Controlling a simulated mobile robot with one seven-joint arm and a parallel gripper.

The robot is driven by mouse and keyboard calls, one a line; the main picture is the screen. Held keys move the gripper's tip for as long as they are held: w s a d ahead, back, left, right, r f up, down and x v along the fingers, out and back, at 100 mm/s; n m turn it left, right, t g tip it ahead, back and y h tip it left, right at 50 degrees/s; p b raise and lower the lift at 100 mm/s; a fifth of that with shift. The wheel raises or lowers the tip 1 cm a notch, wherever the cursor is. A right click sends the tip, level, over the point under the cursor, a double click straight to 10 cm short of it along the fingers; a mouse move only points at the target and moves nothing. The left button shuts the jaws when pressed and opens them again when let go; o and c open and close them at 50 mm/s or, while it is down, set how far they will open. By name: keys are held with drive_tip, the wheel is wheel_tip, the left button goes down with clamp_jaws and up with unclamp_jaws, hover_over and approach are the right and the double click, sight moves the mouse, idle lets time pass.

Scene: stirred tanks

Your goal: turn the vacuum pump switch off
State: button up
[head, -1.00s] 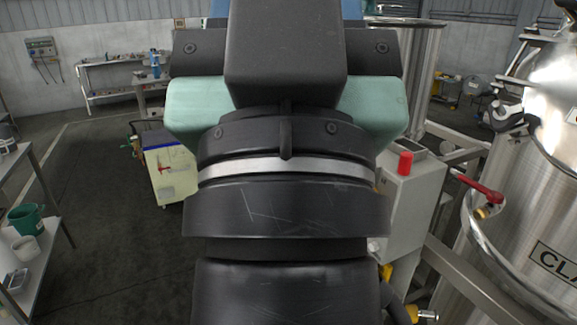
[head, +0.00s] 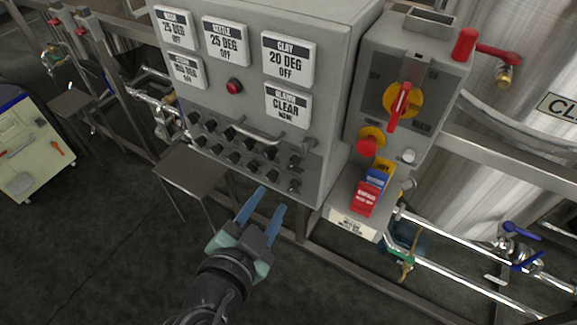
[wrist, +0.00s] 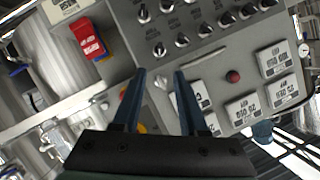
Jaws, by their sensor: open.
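A grey control panel (head: 345,30) carries rows of small black switch knobs (head: 232,135) along its lower front. The knob labels are too small to read in the head view, so I cannot tell which knob is the vacuum pump switch. The knobs also show in the wrist view (wrist: 182,40), upper middle, with their labels unreadable. My gripper (head: 271,199) is open and empty, with blue fingers pointing toward the panel's lower edge, below the knobs. In the wrist view its fingers (wrist: 160,73) reach toward the knob rows, touching none that I can see.
A red-handled yellow rotary switch (head: 402,100) and a red button (head: 367,146) sit on the box at right. A small metal shelf (head: 190,168) stands left of my gripper. Pipes and a steel tank (head: 470,170) fill the right.

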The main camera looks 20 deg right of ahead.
sight(291, 166)
drive_tip(key=p+x, duration=0.1)
drive_tip(key=x, duration=1.2)
drive_tip(key=shift+s+p, duration=0.1)
drive_tip(key=shift+p, duration=0.3)
clamp_jaws()
